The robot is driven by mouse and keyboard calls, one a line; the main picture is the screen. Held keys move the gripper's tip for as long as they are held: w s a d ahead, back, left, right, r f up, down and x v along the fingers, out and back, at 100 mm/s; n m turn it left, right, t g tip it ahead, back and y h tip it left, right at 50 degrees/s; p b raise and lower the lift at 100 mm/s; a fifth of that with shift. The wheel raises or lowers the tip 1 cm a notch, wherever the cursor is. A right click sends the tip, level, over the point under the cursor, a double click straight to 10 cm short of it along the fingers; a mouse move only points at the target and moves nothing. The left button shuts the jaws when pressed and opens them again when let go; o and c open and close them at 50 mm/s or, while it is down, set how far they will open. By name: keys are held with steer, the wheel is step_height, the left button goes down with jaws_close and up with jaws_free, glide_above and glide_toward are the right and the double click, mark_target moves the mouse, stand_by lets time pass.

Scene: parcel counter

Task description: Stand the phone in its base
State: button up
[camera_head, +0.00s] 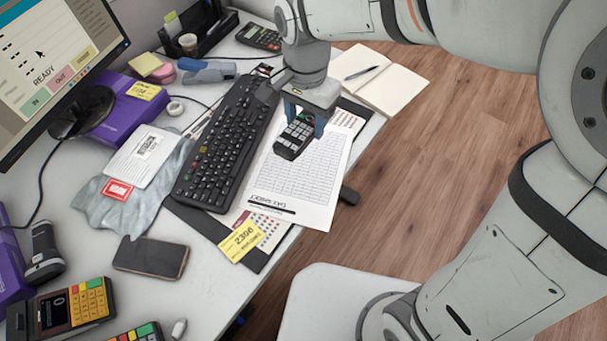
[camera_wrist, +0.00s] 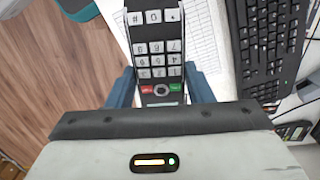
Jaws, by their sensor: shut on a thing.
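The phone is a black cordless handset (camera_head: 294,138) with pale keys. My gripper (camera_head: 305,117) points down over the counter with its blue fingers on either side of the handset, shut on it. In the wrist view the handset (camera_wrist: 155,45) sits between the two fingers (camera_wrist: 161,92), its red and green keys nearest the palm. It is over a printed sheet (camera_head: 300,180); I cannot tell how far above it. I cannot make out the phone's base for certain in either view.
A black keyboard (camera_head: 228,145) lies just left of the handset. A flat dark smartphone (camera_head: 151,257) lies nearer the front, with a card terminal (camera_head: 70,305) at lower left. An open notebook (camera_head: 378,78) is behind my gripper. The counter edge drops to a wooden floor (camera_head: 440,150) on the right.

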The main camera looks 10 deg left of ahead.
mark_target(305, 173)
step_height(305, 173, down, 15)
steer(key=shift+b, duration=1.05)
steer(key=shift+f, duration=0.2)
steer(key=o, duration=1.2)
step_height(305, 173, up, 8)
steer(key=p, duration=0.1)
steer(key=s+d+r+n+t, duration=0.1)
steer(key=s+d+r+n, duration=0.1)
steer(key=d, duration=1)
steer(key=s+d+r+n+t, duration=0.1)
steer(key=s+d+r+n, duration=0.1)
steer(key=d, duration=1.1)
step_height(305, 173, up, 2)
steer(key=shift+s+d+r, duration=0.1)
steer(key=shift+s+d, duration=0.1)
steer(key=shift+s, duration=0.65)
